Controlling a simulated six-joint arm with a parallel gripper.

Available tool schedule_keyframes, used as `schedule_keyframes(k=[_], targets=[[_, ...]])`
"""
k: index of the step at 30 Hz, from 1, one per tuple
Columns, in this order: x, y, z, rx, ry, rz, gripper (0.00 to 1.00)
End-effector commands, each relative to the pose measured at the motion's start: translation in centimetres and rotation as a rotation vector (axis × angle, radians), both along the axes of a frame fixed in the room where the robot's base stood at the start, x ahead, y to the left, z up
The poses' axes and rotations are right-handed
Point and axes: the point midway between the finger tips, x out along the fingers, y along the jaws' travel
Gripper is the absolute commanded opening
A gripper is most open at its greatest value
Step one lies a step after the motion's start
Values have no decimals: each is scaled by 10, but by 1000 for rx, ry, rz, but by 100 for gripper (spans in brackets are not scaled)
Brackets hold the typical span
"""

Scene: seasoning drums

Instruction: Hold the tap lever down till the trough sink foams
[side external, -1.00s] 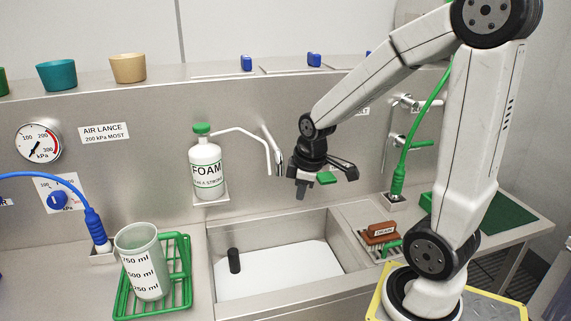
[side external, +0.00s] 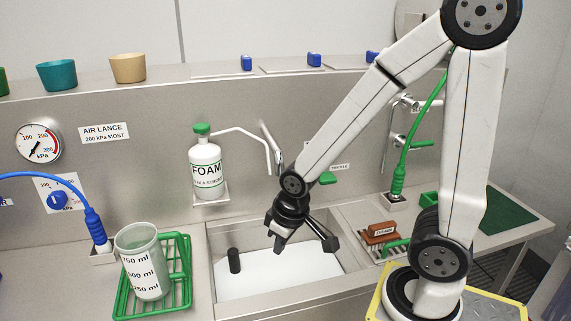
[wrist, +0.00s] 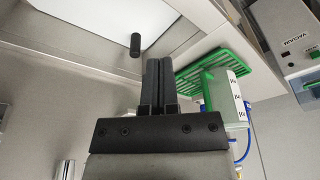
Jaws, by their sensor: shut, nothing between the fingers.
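The trough sink (side external: 225,232) is set in the steel bench, with a smooth, flat white surface inside; I cannot tell whether this is foam. A black upright post (side external: 234,260) stands at its left; it also shows in the wrist view (wrist: 135,45). A green lever (side external: 328,178) on the wall above the sink, partly behind my arm, looks like the tap lever. A bent metal spout (side external: 269,155) is to its left. My gripper (side external: 279,246) is shut and empty, pointing down over the sink, below and left of the lever and apart from it. In the wrist view its fingers (wrist: 159,65) are together.
A white FOAM bottle (side external: 206,170) with a green cap stands on a wall bracket. A clear measuring beaker (side external: 141,262) stands in a green rack (side external: 180,270) left of the sink. Brown blocks (side external: 381,232) lie to the right. A green hose (side external: 420,110) runs up behind my arm.

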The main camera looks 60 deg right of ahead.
Motion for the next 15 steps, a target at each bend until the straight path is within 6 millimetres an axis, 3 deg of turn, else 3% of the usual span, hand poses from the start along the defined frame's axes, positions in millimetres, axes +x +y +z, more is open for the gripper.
schedule_keyframes(k=[15], targets=[[5,-10,3,-13,7,19,0]])
